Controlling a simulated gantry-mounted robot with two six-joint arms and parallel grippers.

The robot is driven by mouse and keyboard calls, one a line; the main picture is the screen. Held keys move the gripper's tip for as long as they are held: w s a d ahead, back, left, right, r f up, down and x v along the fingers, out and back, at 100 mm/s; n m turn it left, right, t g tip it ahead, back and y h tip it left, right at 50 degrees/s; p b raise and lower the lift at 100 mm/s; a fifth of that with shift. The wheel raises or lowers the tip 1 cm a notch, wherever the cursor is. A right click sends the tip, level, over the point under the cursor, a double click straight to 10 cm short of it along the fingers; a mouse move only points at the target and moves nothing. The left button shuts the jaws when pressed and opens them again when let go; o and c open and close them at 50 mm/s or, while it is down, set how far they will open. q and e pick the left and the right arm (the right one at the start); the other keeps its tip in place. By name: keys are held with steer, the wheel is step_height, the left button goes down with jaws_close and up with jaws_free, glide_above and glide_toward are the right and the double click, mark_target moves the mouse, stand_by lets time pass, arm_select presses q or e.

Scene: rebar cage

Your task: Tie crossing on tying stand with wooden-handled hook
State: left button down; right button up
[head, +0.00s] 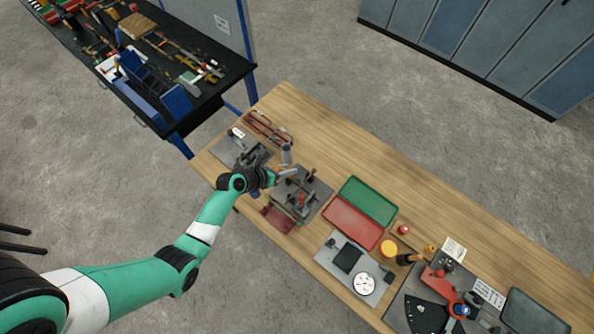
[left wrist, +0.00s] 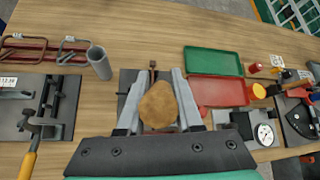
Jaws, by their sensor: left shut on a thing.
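My left gripper (head: 284,175) is over the near side of the tying stand (head: 317,188) in the head view. In the left wrist view the gripper (left wrist: 157,95) is shut on a rounded brown wooden handle (left wrist: 158,104), seen nearly end-on. I take it to be the handle of the hook; the rest of the hook is hidden behind it. The stand's dark plate (left wrist: 127,78) shows behind the fingers, with a short rusty bar (left wrist: 152,66) rising from it. The crossing itself is hidden in the wrist view and too small to make out in the head view. My right gripper is not in view.
A grey tube (left wrist: 98,62) stands left of the gripper, near red clamp-like frames (left wrist: 35,48). A second dark fixture (left wrist: 50,105) lies left. Green (left wrist: 213,60) and red (left wrist: 218,91) trays and a dial gauge (left wrist: 265,134) lie right. Bare wood is free at the back.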

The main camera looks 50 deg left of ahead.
arm_select(q)
steer(key=shift+s+a, duration=0.2)
steer(key=shift+a, duration=0.55)
steer(key=shift+r, duration=0.1)
step_height(320, 180, down, 7)
steer(key=b, duration=0.4)
steer(key=shift+r, duration=0.2)
